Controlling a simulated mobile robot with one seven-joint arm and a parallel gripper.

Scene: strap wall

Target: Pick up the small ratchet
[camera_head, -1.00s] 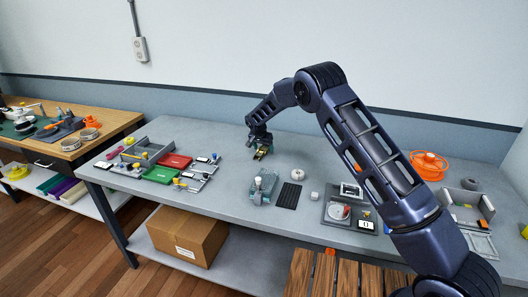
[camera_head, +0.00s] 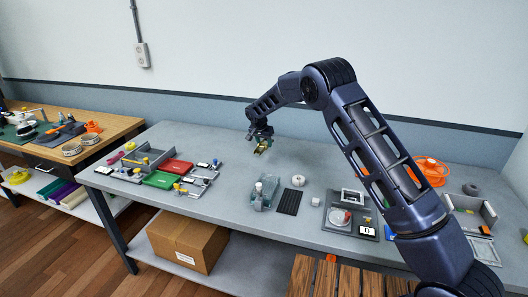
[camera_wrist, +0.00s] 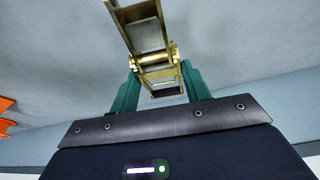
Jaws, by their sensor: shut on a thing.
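The small ratchet (camera_wrist: 150,58) is a brass-coloured metal frame with a crossbar. It fills the upper middle of the wrist view, between the two green fingers of my gripper (camera_wrist: 161,88), which are shut on it. In the head view my gripper (camera_head: 259,142) hangs over the back part of the grey bench (camera_head: 225,205), and the ratchet (camera_head: 262,149) shows as a small golden piece below it. It appears raised above the bench top. Its far end is cut off at the top of the wrist view.
A red tray (camera_head: 177,167) and a green tray (camera_head: 158,179) lie to the left. A grey-green device (camera_head: 263,192) and a black mat (camera_head: 289,201) are in front. An orange reel (camera_head: 432,170) stands at the right behind my arm. Bench around the gripper is clear.

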